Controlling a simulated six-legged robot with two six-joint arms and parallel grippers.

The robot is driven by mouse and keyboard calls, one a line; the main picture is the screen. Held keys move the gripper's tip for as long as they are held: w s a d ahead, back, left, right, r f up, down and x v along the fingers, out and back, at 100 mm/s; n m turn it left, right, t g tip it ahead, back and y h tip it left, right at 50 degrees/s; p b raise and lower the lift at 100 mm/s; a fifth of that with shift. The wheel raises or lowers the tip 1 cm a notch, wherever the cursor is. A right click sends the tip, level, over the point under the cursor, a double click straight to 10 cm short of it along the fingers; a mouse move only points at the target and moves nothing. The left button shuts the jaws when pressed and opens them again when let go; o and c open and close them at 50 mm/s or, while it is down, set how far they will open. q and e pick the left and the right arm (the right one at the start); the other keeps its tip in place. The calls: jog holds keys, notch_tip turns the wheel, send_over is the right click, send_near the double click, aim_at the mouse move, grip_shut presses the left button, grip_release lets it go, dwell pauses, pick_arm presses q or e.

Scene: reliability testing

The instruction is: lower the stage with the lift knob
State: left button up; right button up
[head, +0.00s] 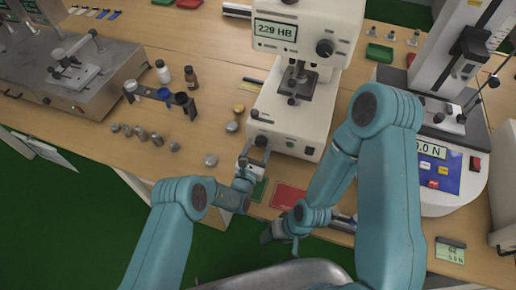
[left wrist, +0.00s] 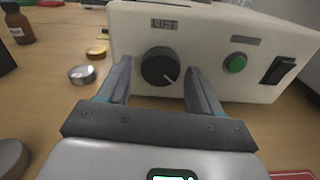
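The lift knob (left wrist: 161,67) is a black round dial with a white pointer line, under the label LIFT on the front of the cream hardness tester (head: 291,140). The pointer leans toward the lower right. It also shows small in the head view (head: 261,142). My left gripper (left wrist: 163,75) is open, one finger on each side of the knob, with visible gaps beside it. The stage (head: 296,84) is the dark plate under the tester's head. My right gripper (head: 282,233) is low in front of the bench edge; its fingers are too small to read.
A green button (left wrist: 236,63) and a black switch (left wrist: 278,71) sit right of the knob. Metal discs (head: 211,160) and brass pieces lie left of the tester. A red mat (head: 289,197) lies in front. A force tester (head: 437,150) stands at right.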

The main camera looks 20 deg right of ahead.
pick_arm(q)
jog(key=c, duration=0.8)
jog(key=shift+o, duration=0.2)
jog(key=shift+n, duration=0.3)
jog(key=n, duration=0.9)
jog(key=shift+r+n, duration=0.1)
jog(key=shift+n, duration=0.3)
jog(key=n, duration=1.3)
jog(key=shift+n, duration=0.4)
